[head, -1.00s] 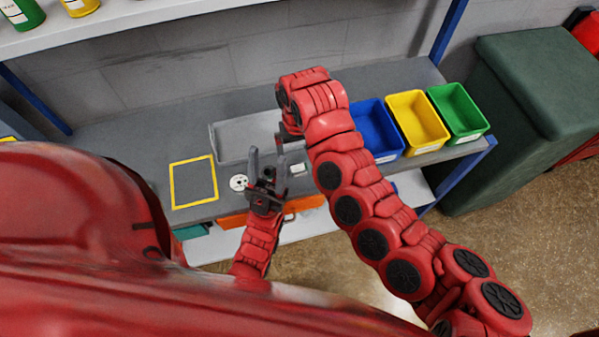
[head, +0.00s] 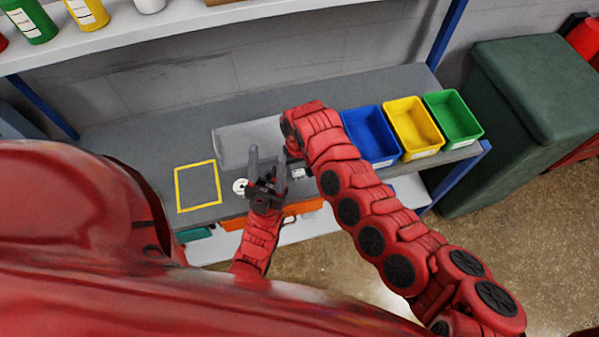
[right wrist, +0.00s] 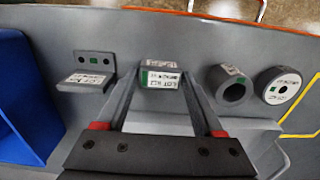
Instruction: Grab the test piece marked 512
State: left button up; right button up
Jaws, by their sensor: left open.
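In the right wrist view, a small grey block (right wrist: 160,75) with a green mark and a white label sits between the fingertips of my right gripper (right wrist: 161,84). Its blurred label looks like LOT 512. The fingers flank it closely; I cannot tell whether they touch it. Beside it are an L-shaped bracket (right wrist: 93,66) on the left, and a hollow ring (right wrist: 232,88) and a round disc (right wrist: 278,86) on the right, all labelled. In the head view, my right arm hides its own gripper. My left gripper (head: 267,160) is open and empty above the bench, near the disc (head: 240,187).
A grey tray (head: 228,134) lies on the bench behind the grippers. A yellow outlined square (head: 178,190) is at left. Blue (head: 372,145), yellow (head: 416,140) and green (head: 462,130) bins stand at right. A shelf with bottles (head: 88,12) is above.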

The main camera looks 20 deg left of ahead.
grip_shut()
jog(key=shift+r, duration=0.1)
